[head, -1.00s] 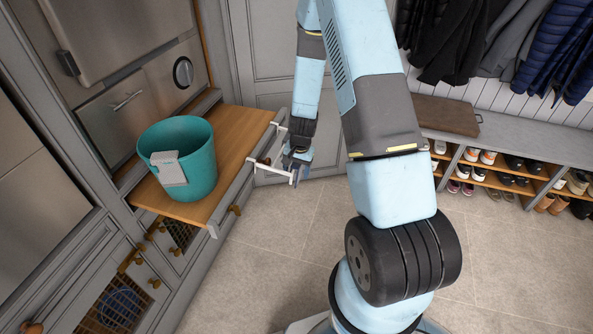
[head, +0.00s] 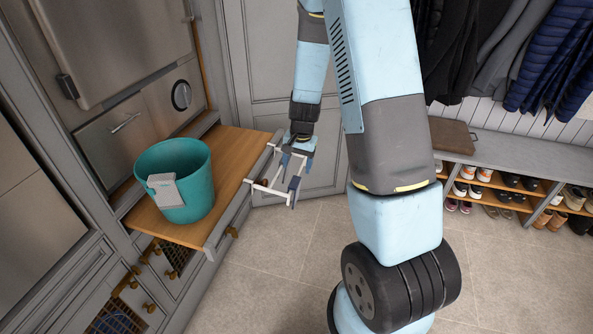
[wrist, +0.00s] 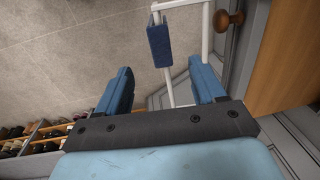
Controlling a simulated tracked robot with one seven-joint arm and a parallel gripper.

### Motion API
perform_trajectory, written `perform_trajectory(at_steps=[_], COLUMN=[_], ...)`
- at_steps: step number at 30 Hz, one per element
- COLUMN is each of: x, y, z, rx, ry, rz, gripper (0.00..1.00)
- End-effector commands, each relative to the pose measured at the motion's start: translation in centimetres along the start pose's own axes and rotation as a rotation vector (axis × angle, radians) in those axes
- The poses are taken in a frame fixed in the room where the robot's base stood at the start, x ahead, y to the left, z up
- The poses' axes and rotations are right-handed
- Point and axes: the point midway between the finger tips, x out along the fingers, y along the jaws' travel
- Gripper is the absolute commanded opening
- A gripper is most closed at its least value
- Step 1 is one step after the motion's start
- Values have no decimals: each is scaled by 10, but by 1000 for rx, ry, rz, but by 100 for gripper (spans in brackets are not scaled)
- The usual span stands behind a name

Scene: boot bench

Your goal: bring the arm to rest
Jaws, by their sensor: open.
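My gripper (head: 294,160) is open at the end of my arm, beside the front corner of a pulled-out wooden shelf. In the wrist view its two blue fingers (wrist: 160,78) stand apart with nothing held between them. Beyond the fingertips is a white rail frame (wrist: 177,5) with a dark blue piece (wrist: 160,45) on it. The white frame (head: 268,189) also shows in the head view, at the shelf's front. Whether a finger touches the frame I cannot tell.
A teal bucket (head: 199,195) with a grey tag stands on the wooden shelf (head: 236,150). Grey cabinets line the left. A shoe bench (head: 510,157) with coats above is at the right. The tiled floor (head: 285,265) between is clear.

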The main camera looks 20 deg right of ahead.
Motion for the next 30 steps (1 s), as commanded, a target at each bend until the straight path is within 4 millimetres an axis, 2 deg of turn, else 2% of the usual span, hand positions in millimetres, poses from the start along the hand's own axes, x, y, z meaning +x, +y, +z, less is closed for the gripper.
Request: perform_trajectory(at_steps=[17,20,23,30], x=[-5,-11,-28,-97], y=[0,-1,-3,-7], z=[0,1,3,19], rx=[0,-7,-27,-119], ry=[0,4,14,55], rz=[0,-5,-19,-63], gripper=[69,69,69,69])
